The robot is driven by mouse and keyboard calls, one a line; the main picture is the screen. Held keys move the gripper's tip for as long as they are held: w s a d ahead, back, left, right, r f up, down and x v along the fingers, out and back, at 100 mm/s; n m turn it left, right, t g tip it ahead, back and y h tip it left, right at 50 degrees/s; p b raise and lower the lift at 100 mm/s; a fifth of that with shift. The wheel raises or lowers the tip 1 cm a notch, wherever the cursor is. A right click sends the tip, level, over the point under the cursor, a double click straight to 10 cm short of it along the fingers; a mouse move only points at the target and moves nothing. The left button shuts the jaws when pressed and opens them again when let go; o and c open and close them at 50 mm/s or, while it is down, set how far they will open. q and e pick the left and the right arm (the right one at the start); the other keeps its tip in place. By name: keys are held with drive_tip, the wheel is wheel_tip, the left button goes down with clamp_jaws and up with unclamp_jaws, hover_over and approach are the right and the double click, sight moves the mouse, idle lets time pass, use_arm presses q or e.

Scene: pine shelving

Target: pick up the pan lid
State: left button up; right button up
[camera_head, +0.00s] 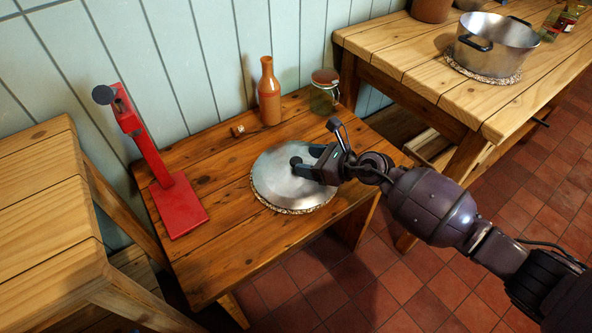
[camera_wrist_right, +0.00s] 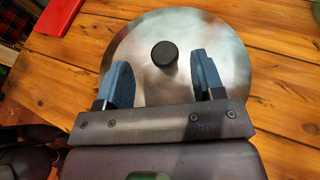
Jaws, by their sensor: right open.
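The pan lid (camera_head: 278,192) is a round, flat metal disc with a dark round knob, resting on a woven mat (camera_head: 294,210) on the low wooden table. In the right wrist view the lid (camera_wrist_right: 205,35) fills the upper middle, with its black knob (camera_wrist_right: 164,55) just beyond and between the fingertips. My right gripper (camera_head: 305,165) reaches in from the right over the lid. In the right wrist view its two blue-grey fingers (camera_wrist_right: 160,75) are spread apart with nothing between them. My left gripper is not in view.
A red stand (camera_head: 180,205) is at the table's left, an orange bottle (camera_head: 268,92) and a glass jar (camera_head: 324,95) at the back. A small brown piece (camera_head: 238,131) lies near the bottle. A steel pot (camera_head: 497,45) stands on the higher bench at right.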

sight(297, 161)
drive_tip(key=w+a+f+b, duration=0.1)
drive_tip(key=w+a+f, duration=0.1)
drive_tip(key=a+f, duration=0.1)
drive_tip(key=shift+w+a+b, duration=0.1)
drive_tip(key=shift+b, duration=0.3)
drive_tip(key=shift+w+a, duration=0.1)
drive_tip(key=shift+a, duration=0.1)
drive_tip(key=shift+r, duration=0.15)
drive_tip(key=c, duration=1.1)
